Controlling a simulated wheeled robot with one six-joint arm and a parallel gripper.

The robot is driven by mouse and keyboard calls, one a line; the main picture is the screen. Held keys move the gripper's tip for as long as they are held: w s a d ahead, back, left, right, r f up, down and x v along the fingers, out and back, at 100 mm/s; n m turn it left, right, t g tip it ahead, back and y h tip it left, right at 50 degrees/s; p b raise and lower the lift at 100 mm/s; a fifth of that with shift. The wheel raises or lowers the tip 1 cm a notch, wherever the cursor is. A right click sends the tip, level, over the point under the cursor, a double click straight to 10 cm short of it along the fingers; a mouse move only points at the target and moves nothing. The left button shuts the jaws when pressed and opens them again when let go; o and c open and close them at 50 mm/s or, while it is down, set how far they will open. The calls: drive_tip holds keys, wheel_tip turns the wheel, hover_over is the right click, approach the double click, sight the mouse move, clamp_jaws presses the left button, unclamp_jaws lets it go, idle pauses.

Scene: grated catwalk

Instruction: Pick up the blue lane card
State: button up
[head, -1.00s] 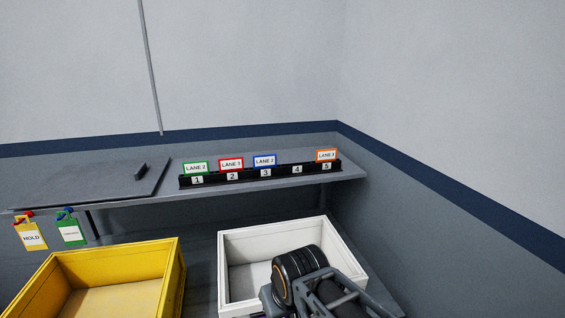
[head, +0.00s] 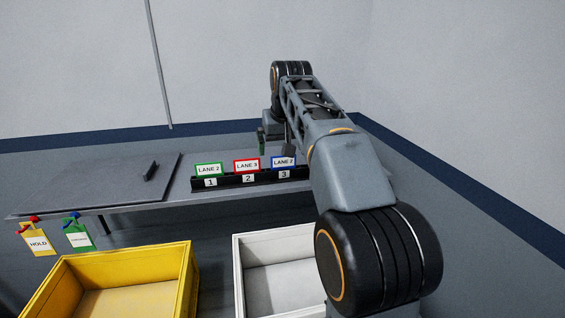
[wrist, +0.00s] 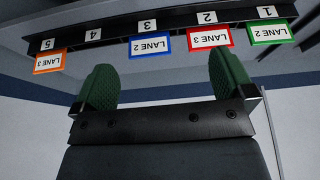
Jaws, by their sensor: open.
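The blue lane card (head: 283,162) reads LANE 2 and stands in slot 3 of the black rack (head: 222,181) on the shelf. In the wrist view the card (wrist: 151,45) appears upside down, ahead of and between the two green fingertips. My gripper (wrist: 160,85) is open and empty, apart from the card. In the head view my gripper (head: 275,143) is just behind and above the rack, close to the blue card. The green card (head: 209,169) is in slot 1 and the red card (head: 246,166) in slot 2. The orange card (wrist: 48,62) is in slot 5; my arm hides it in the head view.
A dark mat (head: 95,186) with a small black block (head: 151,171) lies on the left of the shelf. Yellow and green tags hang at its front edge. A yellow bin (head: 186,262) and a white bin (head: 240,270) stand below. Slot 4 is empty.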

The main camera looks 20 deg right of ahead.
drive_tip(key=w+d+r, duration=0.3)
drive_tip(key=w+r, duration=0.1)
drive_tip(key=b, duration=0.1)
hover_over(278, 162)
drive_tip(key=s+d, duration=0.2)
wheel_tip(278, 162, down, 8)
drive_tip(key=shift+m, duration=0.3)
drive_tip(key=shift+a+x, duration=0.15)
drive_tip(key=shift+x, duration=1.1)
drive_tip(key=shift+a+x, duration=0.15)
drive_tip(key=shift+x, duration=1.15)
drive_tip(key=c, duration=0.7)
drive_tip(key=shift+r, duration=0.1)
